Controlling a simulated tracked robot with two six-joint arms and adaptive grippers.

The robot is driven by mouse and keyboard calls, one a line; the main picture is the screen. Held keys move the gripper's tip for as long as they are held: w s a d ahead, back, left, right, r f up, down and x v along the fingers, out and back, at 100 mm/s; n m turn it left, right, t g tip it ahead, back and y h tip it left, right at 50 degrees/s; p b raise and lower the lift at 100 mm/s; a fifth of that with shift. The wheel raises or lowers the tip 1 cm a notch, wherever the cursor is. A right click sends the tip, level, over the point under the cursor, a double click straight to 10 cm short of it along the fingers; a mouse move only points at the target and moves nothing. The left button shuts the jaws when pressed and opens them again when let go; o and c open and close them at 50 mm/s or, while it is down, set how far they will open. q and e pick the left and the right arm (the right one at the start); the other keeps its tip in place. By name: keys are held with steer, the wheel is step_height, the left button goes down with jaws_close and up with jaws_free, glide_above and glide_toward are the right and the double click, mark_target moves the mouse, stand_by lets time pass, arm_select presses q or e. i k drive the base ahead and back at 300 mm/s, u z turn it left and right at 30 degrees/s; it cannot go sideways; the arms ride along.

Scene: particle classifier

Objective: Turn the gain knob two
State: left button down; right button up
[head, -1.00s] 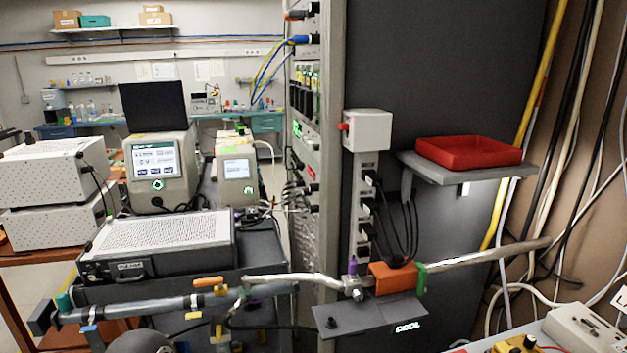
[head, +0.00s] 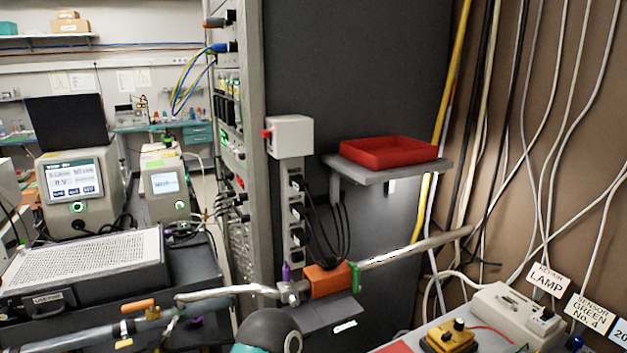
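I cannot make out a knob marked as gain knob two. A small yellow box (head: 450,339) with a dark knob on top sits at the lower right, and no readable gain label shows on it. A rack of instruments (head: 228,125) with cables and small controls stands left of centre, too small to read. Neither gripper shows. A rounded grey part at the bottom centre appears to be a link of my own arm.
A white device (head: 513,309) sits at lower right by signs reading REPAIR LAMP (head: 545,282) and SENSOR GREEN No. 4 (head: 589,312). A red tray (head: 388,154) rests on a wall shelf. A horizontal pipe (head: 415,247) crosses the middle. Cables hang on the right wall.

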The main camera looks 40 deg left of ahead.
mark_target(244, 218)
steer(key=u, duration=0.9)
steer(key=i, duration=0.15)
steer(key=z, duration=2.05)
steer(key=k, duration=2.2)
steer(key=z, duration=0.3)
steer(key=i, duration=0.1)
steer(key=u, duration=2.15)
steer(key=i, duration=0.95)
steer(key=z, duration=0.3)
steer(key=k, duration=0.25)
steer(key=u, duration=0.15)
